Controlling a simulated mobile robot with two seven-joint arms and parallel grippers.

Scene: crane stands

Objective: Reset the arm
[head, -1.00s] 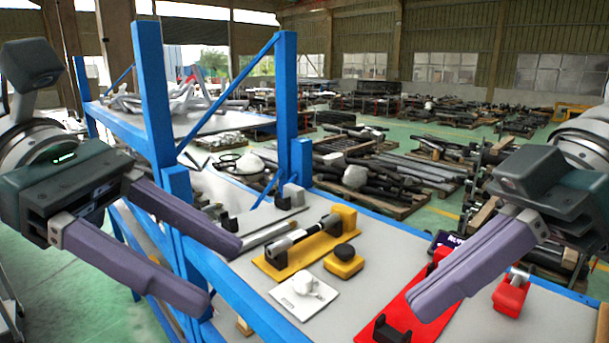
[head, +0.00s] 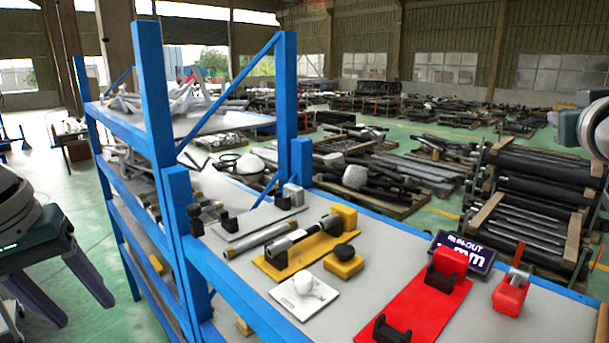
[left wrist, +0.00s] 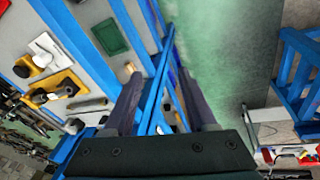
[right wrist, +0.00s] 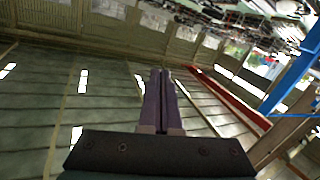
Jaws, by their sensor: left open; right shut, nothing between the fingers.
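My left gripper (head: 84,312) is low at the left edge of the head view, over the green floor and left of the blue rack. Its two fingers are apart and empty, and it also shows in the left wrist view (left wrist: 158,82), with a blue rack beam beyond the fingers. My right gripper (right wrist: 160,72) shows in the right wrist view with its fingers together and nothing between them. It is out of the head view, where only part of my right arm (head: 592,130) shows at the right edge.
The blue rack's (head: 155,95) grey top carries a yellow fixture (head: 290,257) with a shaft, a white plate (head: 304,298), a yellow block (head: 343,264), a red base (head: 425,308) with holders, a dark display (head: 462,252) and a red block (head: 511,293).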

